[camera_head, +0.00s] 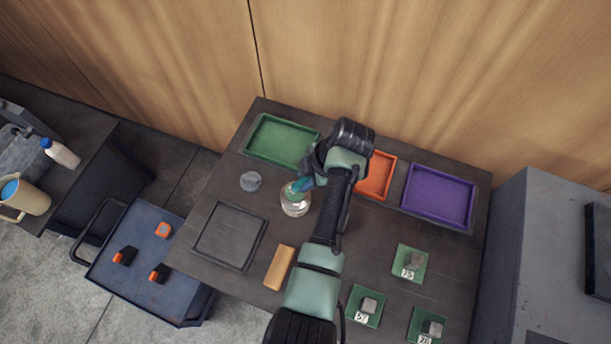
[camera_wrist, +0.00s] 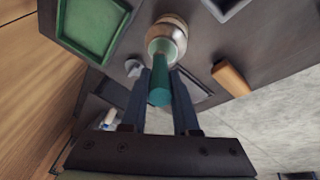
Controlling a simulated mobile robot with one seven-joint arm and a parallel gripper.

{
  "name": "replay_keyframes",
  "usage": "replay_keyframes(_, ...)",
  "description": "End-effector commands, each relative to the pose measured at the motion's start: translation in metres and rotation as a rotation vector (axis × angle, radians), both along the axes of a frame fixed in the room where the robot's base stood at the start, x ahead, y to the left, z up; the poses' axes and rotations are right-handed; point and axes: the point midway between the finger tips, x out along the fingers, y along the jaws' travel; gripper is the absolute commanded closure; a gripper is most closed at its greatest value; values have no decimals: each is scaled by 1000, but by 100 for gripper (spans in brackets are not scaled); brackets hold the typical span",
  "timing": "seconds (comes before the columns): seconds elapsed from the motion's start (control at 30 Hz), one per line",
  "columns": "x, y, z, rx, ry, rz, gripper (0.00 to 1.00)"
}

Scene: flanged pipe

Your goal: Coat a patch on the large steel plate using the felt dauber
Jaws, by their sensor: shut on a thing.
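The felt dauber is a green-handled stick (camera_wrist: 160,92) held between the two fingers of my gripper (camera_wrist: 163,78). Its far end is at the mouth of a round glass jar (camera_head: 295,204), which also shows in the wrist view (camera_wrist: 172,24). In the head view the green handle (camera_head: 301,185) shows over the jar mouth. The dauber's felt end is hidden, and I cannot tell how deep it sits. A dark square plate with a rim (camera_head: 230,236), seemingly the large steel plate, lies flat on the table left of the jar.
A small grey round piece (camera_head: 251,181) and a tan block (camera_head: 280,267) lie near the plate. Green (camera_head: 282,141), orange (camera_head: 374,175) and purple (camera_head: 438,196) trays line the back. Several numbered green cards with grey pieces (camera_head: 410,263) are at right. A blue cart (camera_head: 146,282) stands left.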

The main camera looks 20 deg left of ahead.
Motion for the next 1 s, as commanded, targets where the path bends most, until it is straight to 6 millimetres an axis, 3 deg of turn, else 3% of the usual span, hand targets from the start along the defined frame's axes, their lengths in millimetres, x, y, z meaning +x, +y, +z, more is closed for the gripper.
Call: replay_keyframes(1.0,0,0,-11,0,0,0,100)
